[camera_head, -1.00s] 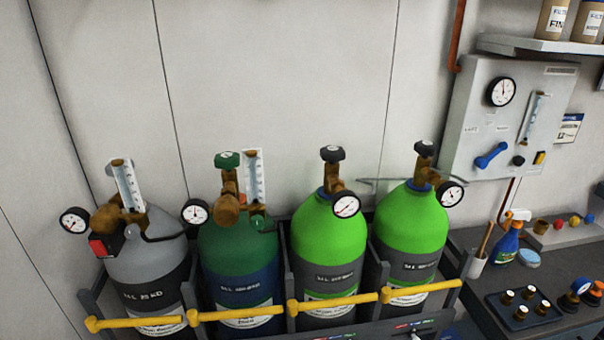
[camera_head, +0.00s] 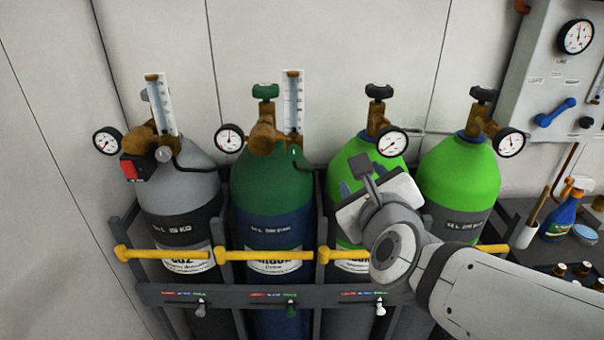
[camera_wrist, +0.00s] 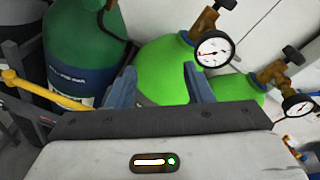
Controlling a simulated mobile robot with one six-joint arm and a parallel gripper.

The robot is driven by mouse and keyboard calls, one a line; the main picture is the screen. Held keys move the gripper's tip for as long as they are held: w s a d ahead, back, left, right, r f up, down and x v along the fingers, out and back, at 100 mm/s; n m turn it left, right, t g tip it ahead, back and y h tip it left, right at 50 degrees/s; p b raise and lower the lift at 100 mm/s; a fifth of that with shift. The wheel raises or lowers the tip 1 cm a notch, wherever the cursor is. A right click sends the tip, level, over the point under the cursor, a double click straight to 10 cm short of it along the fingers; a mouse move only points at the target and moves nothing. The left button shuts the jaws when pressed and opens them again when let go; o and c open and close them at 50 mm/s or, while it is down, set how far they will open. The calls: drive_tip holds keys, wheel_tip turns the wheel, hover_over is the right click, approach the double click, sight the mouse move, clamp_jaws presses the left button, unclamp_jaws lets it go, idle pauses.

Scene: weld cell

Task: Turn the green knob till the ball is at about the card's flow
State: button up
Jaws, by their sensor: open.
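A dark green cylinder (camera_head: 265,190) stands second from left and carries a brass regulator (camera_head: 264,137). Green parts there are a valve handwheel (camera_head: 265,92) on top and a small green knob (camera_head: 295,152) below the clear flow tube (camera_head: 293,100). A small green-tipped lever (camera_head: 291,310) is on the rack's front rail. The ball in the tube is too small to make out, and I see no flow card now. My gripper (camera_head: 352,190) is open and empty, in front of the third cylinder, right of the green knob. Its fingers (camera_wrist: 160,88) show in the wrist view.
A grey cylinder (camera_head: 180,180) with its own flow tube (camera_head: 161,105) stands at left. Bright green cylinders (camera_head: 462,180) with gauges stand at right. Yellow bars (camera_head: 265,254) cross the rack's front. A wall panel (camera_head: 540,80) is at the upper right.

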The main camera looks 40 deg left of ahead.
sight(294, 156)
drive_tip(key=s+a+m+t+y+b, duration=0.2)
drive_tip(key=s+a+m, duration=0.5)
drive_tip(key=s+m, duration=0.1)
drive_tip(key=p+x, duration=0.2)
drive_tip(key=x, duration=0.5)
drive_tip(key=shift+w+a+f, duration=0.1)
drive_tip(key=shift+w+a, duration=0.05)
drive_tip(key=shift+a, duration=0.15)
drive_tip(key=shift+c, duration=0.5)
drive_tip(key=c, duration=0.9)
